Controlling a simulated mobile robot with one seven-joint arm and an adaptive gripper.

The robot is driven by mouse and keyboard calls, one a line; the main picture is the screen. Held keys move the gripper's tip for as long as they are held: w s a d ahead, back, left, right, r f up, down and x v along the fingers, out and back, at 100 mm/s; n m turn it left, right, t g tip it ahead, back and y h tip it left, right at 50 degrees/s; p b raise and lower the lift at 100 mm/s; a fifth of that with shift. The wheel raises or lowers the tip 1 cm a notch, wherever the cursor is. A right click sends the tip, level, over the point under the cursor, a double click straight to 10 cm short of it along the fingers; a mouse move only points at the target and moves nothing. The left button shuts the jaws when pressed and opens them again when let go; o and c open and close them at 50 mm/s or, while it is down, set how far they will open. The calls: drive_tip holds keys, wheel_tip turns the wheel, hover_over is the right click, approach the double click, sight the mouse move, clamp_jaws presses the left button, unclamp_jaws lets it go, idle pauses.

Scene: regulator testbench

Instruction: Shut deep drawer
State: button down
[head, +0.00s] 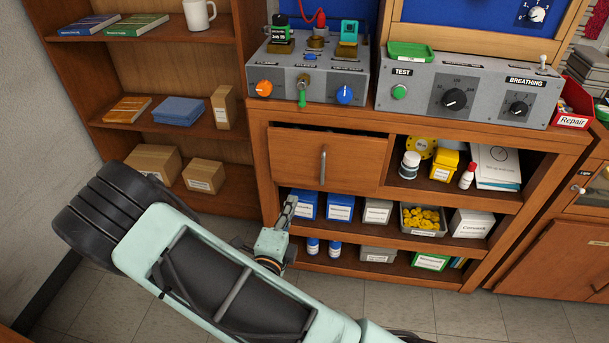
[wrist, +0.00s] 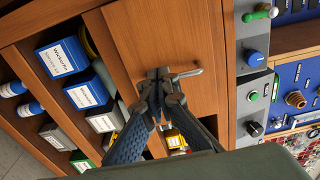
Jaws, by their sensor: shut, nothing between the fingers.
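The deep drawer (head: 292,155) is the wooden drawer at the upper left of the bench cabinet. A dark gap shows along its top edge, and its front appears to stand a little proud of the frame. Its metal bar handle (head: 323,165) is upright in the head view. My gripper (head: 291,203) is low in front of the drawer, below the handle. In the wrist view the drawer front (wrist: 180,38) fills the upper middle. My gripper (wrist: 163,73) is shut and empty, its fingertips close beside one end of the handle (wrist: 189,73); contact cannot be told.
Open shelves below and right of the drawer hold blue boxes (head: 340,207), a tray of yellow parts (head: 423,218) and bottles. Grey test units (head: 465,97) stand on the bench top. A wooden bookcase (head: 222,60) stands at the left. Tiled floor lies in front.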

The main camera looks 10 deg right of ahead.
sight(297, 161)
drive_tip(key=shift+n+t+y, duration=0.4)
drive_tip(key=shift+n+y, duration=0.1)
drive_tip(key=shift+y, duration=0.2)
drive_tip(key=b+x, duration=0.1)
drive_tip(key=x, duration=0.3)
drive_tip(key=a+b+x, duration=0.1)
drive_tip(key=x, duration=0.3)
drive_tip(key=b+x, duration=0.1)
drive_tip(key=x, duration=0.4)
drive_tip(key=shift+w+a+b, duration=0.15)
drive_tip(key=shift+w+b, duration=0.1)
drive_tip(key=shift+b, duration=0.05)
drive_tip(key=shift+w, duration=0.25)
drive_tip(key=shift+p+x, duration=0.55)
drive_tip(key=shift+x, duration=1.8)
drive_tip(key=shift+r, duration=0.1)
drive_tip(key=shift+s, duration=0.1)
